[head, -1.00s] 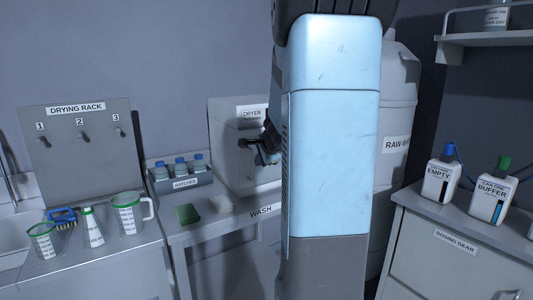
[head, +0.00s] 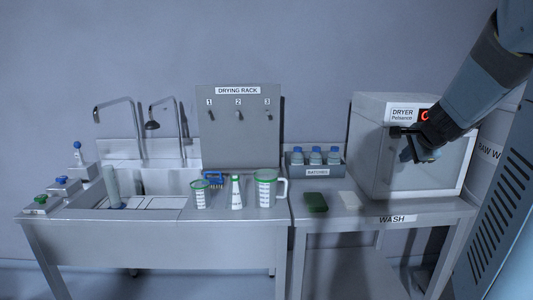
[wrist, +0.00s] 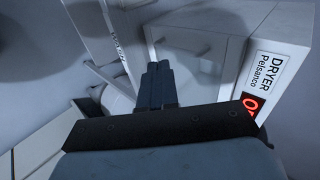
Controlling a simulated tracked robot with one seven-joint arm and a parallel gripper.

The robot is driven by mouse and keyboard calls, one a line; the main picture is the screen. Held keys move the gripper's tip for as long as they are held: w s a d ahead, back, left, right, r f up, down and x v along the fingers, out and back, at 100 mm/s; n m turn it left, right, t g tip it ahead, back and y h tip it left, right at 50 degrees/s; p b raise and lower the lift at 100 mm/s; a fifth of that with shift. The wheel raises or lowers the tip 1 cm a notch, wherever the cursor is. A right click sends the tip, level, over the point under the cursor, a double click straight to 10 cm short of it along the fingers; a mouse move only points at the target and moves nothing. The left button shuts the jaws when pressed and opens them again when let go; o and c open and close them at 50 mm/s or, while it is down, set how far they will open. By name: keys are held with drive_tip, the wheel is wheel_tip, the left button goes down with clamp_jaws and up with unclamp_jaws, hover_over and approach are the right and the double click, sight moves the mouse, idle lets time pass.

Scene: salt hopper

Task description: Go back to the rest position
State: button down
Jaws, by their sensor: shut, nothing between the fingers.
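My gripper (head: 406,153) is in front of the white dryer (head: 372,152), at the end of my arm, which comes in from the upper right. In the wrist view its two dark fingers (wrist: 158,70) are together with nothing between them. The dryer's label and red display (wrist: 252,103) show at the right of that view. I cannot tell whether the fingers touch the dryer.
The dryer stands on the wash table (head: 432,204) beside a green sponge (head: 316,202), a white block (head: 349,199) and a batch tray (head: 317,172) of blue-capped bottles. Measuring vessels (head: 266,190) stand before the drying rack (head: 238,145). Sink taps (head: 140,130) are farther left.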

drive_tip(key=s+a+r+n+g+y, duration=0.1)
drive_tip(key=s+a+n, duration=0.6)
drive_tip(key=a, duration=0.3)
drive_tip(key=s+a+r+n+g+y, duration=0.1)
drive_tip(key=s+a+n+g, duration=0.1)
drive_tip(key=s+a+n, duration=0.7)
drive_tip(key=s+a+f+n, duration=0.2)
drive_tip(key=s, duration=0.4)
drive_tip(key=shift+s+a+n+g+h, duration=0.3)
drive_tip(key=shift+a+n+h, duration=0.1)
